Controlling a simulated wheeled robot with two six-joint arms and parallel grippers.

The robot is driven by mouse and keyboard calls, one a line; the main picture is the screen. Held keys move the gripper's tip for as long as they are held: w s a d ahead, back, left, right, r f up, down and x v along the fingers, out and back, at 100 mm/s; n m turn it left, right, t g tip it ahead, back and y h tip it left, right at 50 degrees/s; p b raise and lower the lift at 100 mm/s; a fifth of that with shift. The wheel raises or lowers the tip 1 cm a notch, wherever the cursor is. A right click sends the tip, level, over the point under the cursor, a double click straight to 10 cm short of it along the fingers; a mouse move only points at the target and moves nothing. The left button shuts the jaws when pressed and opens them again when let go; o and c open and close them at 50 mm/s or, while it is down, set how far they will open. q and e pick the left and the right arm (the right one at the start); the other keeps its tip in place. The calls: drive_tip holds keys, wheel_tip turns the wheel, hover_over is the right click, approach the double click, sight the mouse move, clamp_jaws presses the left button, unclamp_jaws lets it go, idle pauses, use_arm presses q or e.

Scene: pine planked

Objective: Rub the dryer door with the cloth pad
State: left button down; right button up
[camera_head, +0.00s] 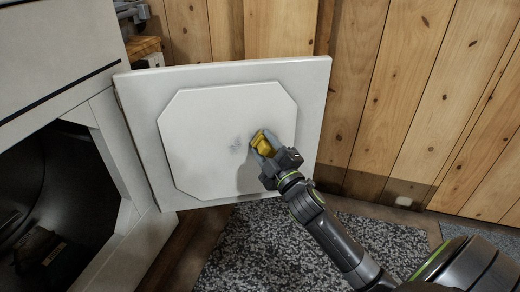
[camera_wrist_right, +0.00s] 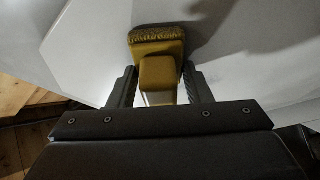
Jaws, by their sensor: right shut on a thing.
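The dryer door (camera_head: 300,85) stands open, white, with a raised eight-sided inner panel (camera_head: 200,130). A faint grey smudge (camera_head: 237,146) marks the middle of that panel. My right gripper (camera_head: 268,152) is at the panel's right part, just right of the smudge. It is shut on the yellow cloth pad (camera_head: 261,138). In the right wrist view the cloth pad (camera_wrist_right: 157,45) sits between the fingers (camera_wrist_right: 158,88), its far textured face at or very near the white door surface. I cannot tell whether it presses on it. My left gripper is not in view.
The dryer body (camera_head: 50,50) with its dark open drum (camera_head: 50,190) is at the left, with dark items inside. A speckled grey rug (camera_head: 270,255) lies below the door. A pine plank wall (camera_head: 400,100) stands behind. A small wooden piece of furniture (camera_head: 143,47) is at the upper left.

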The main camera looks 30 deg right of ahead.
sight(218, 144)
drive_tip(key=shift+f, duration=0.4)
drive_tip(key=shift+w+a+r+p, duration=0.2)
drive_tip(key=shift+w+a+p, duration=0.1)
drive_tip(key=shift+a+p, duration=0.3)
drive_tip(key=shift+w+a+p, duration=0.35)
drive_tip(key=shift+a+p, duration=0.15)
drive_tip(key=shift+a, duration=0.35)
drive_tip(key=shift+w+a+p, duration=0.35)
drive_tip(key=shift+a+p, duration=0.1)
drive_tip(key=shift+a, duration=0.35)
drive_tip(key=shift+w+a+f+p, duration=0.1)
drive_tip(key=shift+w+a+p, duration=0.2)
drive_tip(key=shift+a, duration=0.55)
drive_tip(key=shift+w+a+p, duration=0.2)
drive_tip(key=shift+w+a, duration=0.2)
drive_tip(key=shift+a, duration=0.45)
drive_tip(key=shift+w+a, duration=0.2)
drive_tip(key=shift+a, duration=0.3)
drive_tip(key=shift+w+a, duration=0.2)
drive_tip(key=shift+a, duration=0.3)
